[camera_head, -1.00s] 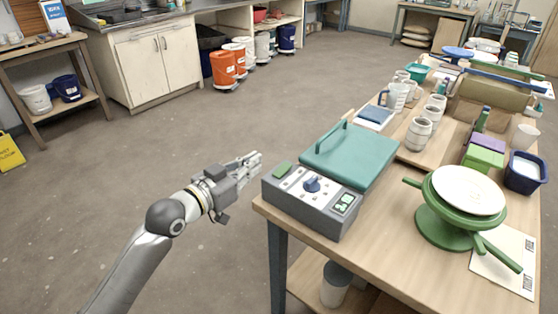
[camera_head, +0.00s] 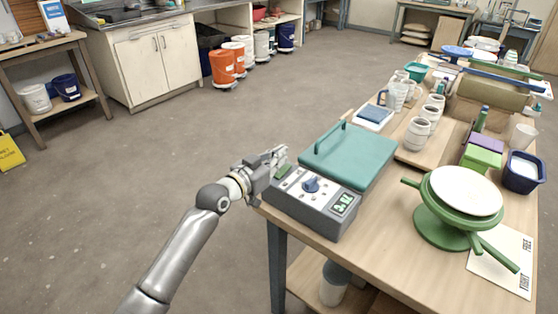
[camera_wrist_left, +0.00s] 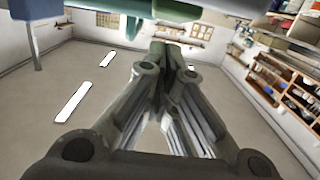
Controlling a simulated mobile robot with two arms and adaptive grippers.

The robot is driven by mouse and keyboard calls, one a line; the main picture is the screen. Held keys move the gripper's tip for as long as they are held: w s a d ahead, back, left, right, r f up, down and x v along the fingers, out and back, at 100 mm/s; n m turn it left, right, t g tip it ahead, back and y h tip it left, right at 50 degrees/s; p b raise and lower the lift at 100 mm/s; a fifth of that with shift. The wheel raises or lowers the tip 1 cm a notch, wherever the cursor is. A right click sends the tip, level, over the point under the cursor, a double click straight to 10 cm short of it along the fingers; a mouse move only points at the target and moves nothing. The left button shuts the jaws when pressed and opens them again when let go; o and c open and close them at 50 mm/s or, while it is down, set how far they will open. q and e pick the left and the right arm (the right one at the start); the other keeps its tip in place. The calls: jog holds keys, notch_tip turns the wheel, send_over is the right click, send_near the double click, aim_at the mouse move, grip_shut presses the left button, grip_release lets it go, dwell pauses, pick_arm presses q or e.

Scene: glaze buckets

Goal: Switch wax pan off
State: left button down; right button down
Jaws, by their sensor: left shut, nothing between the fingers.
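The wax pan is a grey control box (camera_head: 312,205) with a teal lid (camera_head: 350,156) at the near left corner of the wooden table. Its sloping face has a blue knob (camera_head: 311,185), a small lit display (camera_head: 343,204) and a green switch (camera_head: 283,170) at the left end. My left gripper (camera_head: 281,154) is shut and empty, with its fingertips at the switch's far side. I cannot tell whether they touch it. In the left wrist view the closed fingers (camera_wrist_left: 175,62) show below a blurred greenish edge. My right gripper is not in view.
A green banding wheel (camera_head: 447,227) with a white top stands right of the pan. The floor left of the table is clear.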

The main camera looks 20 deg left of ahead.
pick_arm(q)
jog(key=shift+w+f, duration=0.1)
jog(key=shift+f, duration=0.6)
